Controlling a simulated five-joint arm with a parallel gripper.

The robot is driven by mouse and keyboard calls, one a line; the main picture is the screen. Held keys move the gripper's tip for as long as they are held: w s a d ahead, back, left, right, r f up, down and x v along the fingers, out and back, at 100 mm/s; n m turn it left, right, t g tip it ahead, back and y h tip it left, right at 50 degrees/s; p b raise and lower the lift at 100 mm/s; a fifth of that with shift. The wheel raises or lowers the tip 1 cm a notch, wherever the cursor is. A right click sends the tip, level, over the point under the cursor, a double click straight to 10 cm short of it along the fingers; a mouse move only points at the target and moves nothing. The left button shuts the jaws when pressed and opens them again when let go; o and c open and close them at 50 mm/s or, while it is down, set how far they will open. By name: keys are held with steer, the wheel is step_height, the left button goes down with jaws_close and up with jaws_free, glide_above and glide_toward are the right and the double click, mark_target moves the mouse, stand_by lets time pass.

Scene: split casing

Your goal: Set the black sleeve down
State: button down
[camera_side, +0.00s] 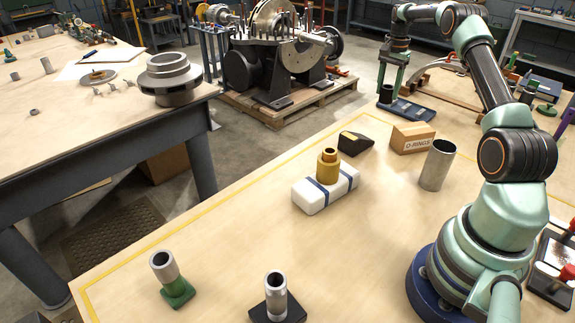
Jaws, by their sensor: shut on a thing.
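My gripper (388,82) is at the top right of the side view, pointing down with its green fingers shut on the black sleeve (386,95). The sleeve is a short dark cylinder, held upright between the fingertips. It is over the left end of a dark blue plate (415,110). I cannot tell whether the sleeve touches the plate. The fingers partly hide the sleeve's upper part.
On the table are a cardboard box marked O-RINGS (413,138), a steel tube (437,165), a black wedge-shaped block (355,144) and a brass bushing (328,163) on a white block (325,190). Two tubes on bases (175,285) (276,300) stand near the front.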

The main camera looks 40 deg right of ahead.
step_height(320, 180, down, 10)
steer(key=shift+f, duration=0.1)
stand_by(0.4)
steer(key=shift+f, duration=0.2)
steer(key=shift+c, duration=1.3)
jaws_free()
steer(key=shift+r, duration=0.1)
